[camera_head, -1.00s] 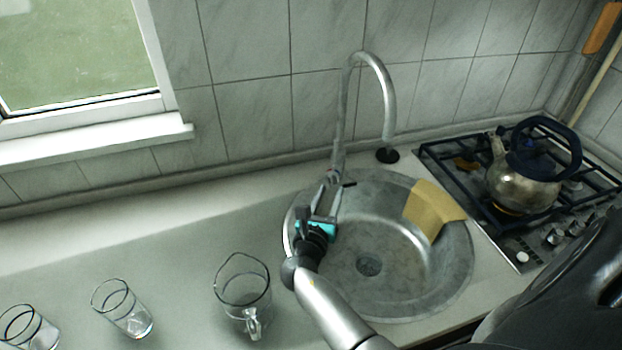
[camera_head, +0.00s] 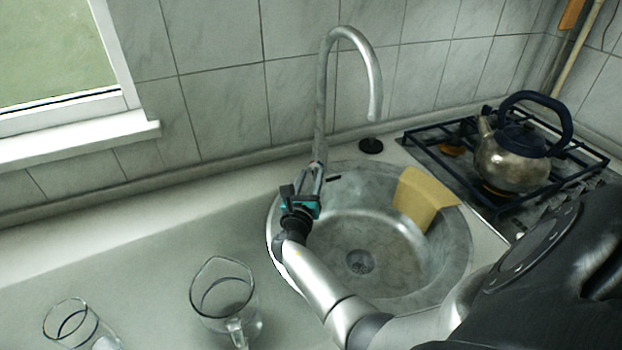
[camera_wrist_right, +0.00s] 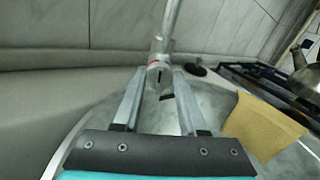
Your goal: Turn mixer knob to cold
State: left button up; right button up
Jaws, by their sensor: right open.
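The chrome mixer (camera_head: 320,130) stands at the back edge of the round sink, with a tall curved spout. Its body (camera_wrist_right: 157,64) shows in the right wrist view with a small red mark. My right gripper (camera_head: 316,172) is open, its fingertips at the mixer's base. In the wrist view its two fingers (camera_wrist_right: 158,78) lie on either side of the lower mixer body; I cannot tell whether they touch it. A small dark piece shows between the fingers; whether it belongs to the knob is unclear. The knob is not clearly distinguishable. My left gripper is not in view.
The steel sink (camera_head: 455,265) has a yellow cloth (camera_head: 425,198) over its right rim. A black plug (camera_head: 370,146) lies behind it. A kettle (camera_head: 512,160) stands on the stove at right. A glass jug (camera_head: 222,290) and a glass (camera_head: 75,325) stand front left.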

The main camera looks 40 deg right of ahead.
jog(key=shift+w+d, duration=0.2)
jog(key=shift+d, duration=0.1)
grip_shut()
dwell(0.5)
